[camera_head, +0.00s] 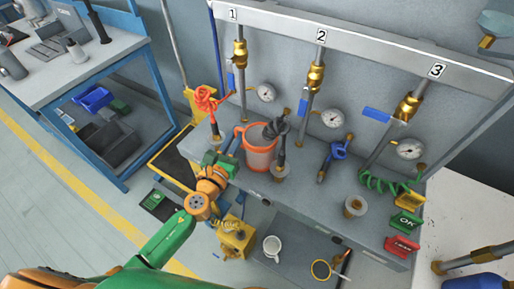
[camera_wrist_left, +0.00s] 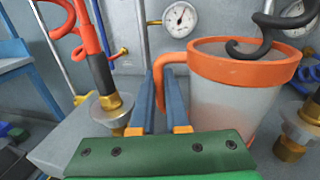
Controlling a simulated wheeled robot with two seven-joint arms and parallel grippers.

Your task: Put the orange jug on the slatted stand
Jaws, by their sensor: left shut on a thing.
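The orange jug (camera_head: 259,157) has an orange rim and handle and a translucent body. Whether the jug's base touches the bench is hidden. I cannot clearly make out the slatted stand. My right gripper is not in view.
A red coiled hose (camera_head: 206,99) stands left of the jug and a black one (camera_head: 277,129) rises close at its right. Gauges and pipes line the back panel. A white mug (camera_head: 272,246) sits on a grey surface in front.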

